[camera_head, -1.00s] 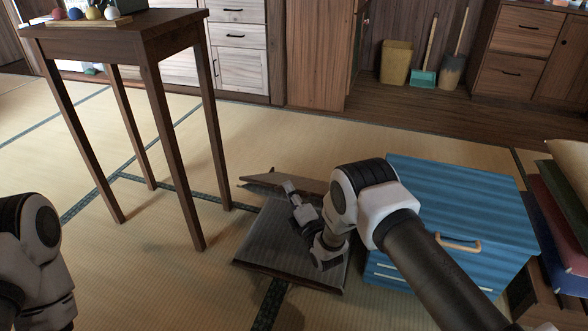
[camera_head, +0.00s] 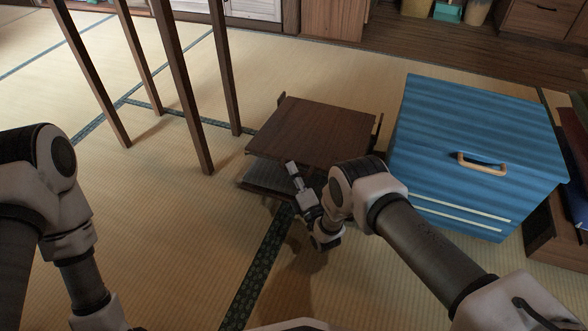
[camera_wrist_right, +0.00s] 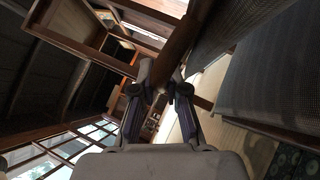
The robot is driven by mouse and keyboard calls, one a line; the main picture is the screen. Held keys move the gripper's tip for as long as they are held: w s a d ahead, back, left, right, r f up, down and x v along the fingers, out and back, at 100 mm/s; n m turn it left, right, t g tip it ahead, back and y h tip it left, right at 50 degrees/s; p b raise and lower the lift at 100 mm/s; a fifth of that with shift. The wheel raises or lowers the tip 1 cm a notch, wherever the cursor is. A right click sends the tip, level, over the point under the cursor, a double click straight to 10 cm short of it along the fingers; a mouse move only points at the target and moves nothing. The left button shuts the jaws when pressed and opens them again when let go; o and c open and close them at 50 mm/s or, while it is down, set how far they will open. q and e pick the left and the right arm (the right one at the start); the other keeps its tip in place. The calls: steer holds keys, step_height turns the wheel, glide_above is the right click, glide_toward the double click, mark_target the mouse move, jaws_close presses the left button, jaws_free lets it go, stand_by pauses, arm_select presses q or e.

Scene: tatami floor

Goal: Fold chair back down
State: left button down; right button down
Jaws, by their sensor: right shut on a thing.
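The chair is a low floor chair with a grey cushioned seat (camera_head: 262,180) and a brown wooden back (camera_head: 318,130). In the head view the back's wooden face shows, tipped forward over the seat and hiding most of it. A dark gap shows between them at the near left, so the back is not flat on the seat. My right gripper is at the chair's near side; its fingers are hard to make out there. In the right wrist view my right gripper (camera_wrist_right: 160,82) is shut on a brown wooden bar of the chair. My left gripper is out of view.
A blue chest (camera_head: 480,140) with a tan handle stands close right of the chair. The legs of a tall wooden table (camera_head: 180,90) stand to the left. The tatami floor (camera_head: 170,230) in front is open. Stacked coloured things stand at the far right.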

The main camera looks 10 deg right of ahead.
steer(key=shift+a, duration=0.15)
steer(key=c, duration=1.2)
jaws_free()
steer(key=v, duration=0.7)
steer(key=shift+s, duration=0.25)
